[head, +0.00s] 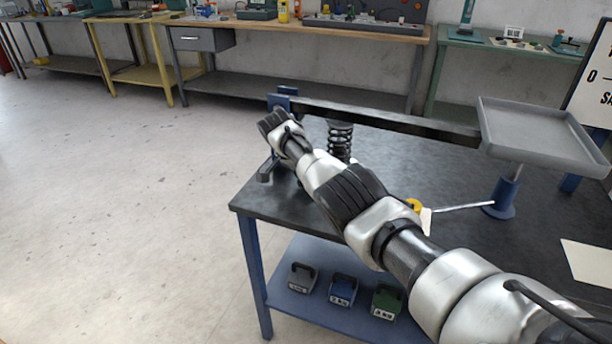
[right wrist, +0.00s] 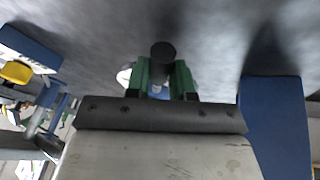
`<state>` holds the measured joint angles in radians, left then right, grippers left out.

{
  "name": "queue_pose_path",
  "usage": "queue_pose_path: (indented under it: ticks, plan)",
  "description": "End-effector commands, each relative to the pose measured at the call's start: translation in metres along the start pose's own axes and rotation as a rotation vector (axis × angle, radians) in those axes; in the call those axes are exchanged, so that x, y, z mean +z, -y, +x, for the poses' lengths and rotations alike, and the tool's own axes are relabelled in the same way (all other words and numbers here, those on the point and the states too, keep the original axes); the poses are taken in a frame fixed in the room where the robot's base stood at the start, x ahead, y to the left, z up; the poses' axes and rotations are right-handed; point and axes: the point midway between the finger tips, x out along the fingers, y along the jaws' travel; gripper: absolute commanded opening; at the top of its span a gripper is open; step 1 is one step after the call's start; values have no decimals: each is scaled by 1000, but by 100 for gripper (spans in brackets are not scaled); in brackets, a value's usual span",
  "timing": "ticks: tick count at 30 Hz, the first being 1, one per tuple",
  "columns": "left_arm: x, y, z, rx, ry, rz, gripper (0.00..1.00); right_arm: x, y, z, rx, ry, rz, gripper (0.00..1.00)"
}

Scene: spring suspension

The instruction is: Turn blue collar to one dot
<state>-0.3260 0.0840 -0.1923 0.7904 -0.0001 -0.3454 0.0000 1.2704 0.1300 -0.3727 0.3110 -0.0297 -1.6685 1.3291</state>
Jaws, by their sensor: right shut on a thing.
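My right arm reaches across the bench from the lower right in the head view, and its gripper is hidden behind the wrist there. In the right wrist view my right gripper (right wrist: 161,78) has its green fingers close together on a dark round-ended knob (right wrist: 162,52). A small patch of blue (right wrist: 158,92) shows between the fingers; I cannot tell whether it is the blue collar. The black coil spring (head: 340,138) stands upright under the dark beam (head: 390,119). My arm hides the spring's foot, and no dots can be made out. My left gripper is not in view.
A grey tray (head: 540,133) sits at the beam's right end. A blue stand (head: 498,200) holds a thin rod towards a yellow piece (head: 414,204) beside my arm. Several weights, including a blue one (head: 343,290), stand on the lower shelf. The floor at left is clear.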

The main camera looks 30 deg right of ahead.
Motion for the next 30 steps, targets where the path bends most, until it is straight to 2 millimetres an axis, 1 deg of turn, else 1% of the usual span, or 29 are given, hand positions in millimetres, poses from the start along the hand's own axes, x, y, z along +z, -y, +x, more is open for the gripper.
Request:
queue_pose_path:
  ticks: [3, 4, 6, 9, 17, 20, 23, 24, 26, 30]
  plan:
    - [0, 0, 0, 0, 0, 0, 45, 0, 0, 0, -2, -2, 0, 0]
    - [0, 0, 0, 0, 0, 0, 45, -1, 0, 0, -2, -2, 0, 25]
    - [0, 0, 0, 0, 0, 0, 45, -1, 0, 0, -2, -2, -1, 35]
    - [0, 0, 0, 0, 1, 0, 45, -1, 0, 0, -2, -2, 0, 48]
    - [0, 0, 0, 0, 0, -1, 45, 0, 0, -1, -1, -1, -1, 48]
    - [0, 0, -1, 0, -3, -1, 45, -1, 0, -8, -3, -1, -1, 48]
    - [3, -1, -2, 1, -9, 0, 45, -1, 1, -24, -5, -1, -1, 48]
    - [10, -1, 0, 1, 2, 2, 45, -1, 1, -32, -7, -1, -1, 48]
    - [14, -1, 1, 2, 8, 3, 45, 0, 1, -45, -6, 0, -1, 48]
    - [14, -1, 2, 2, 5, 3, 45, 0, 1, -73, -5, -1, -1, 48]
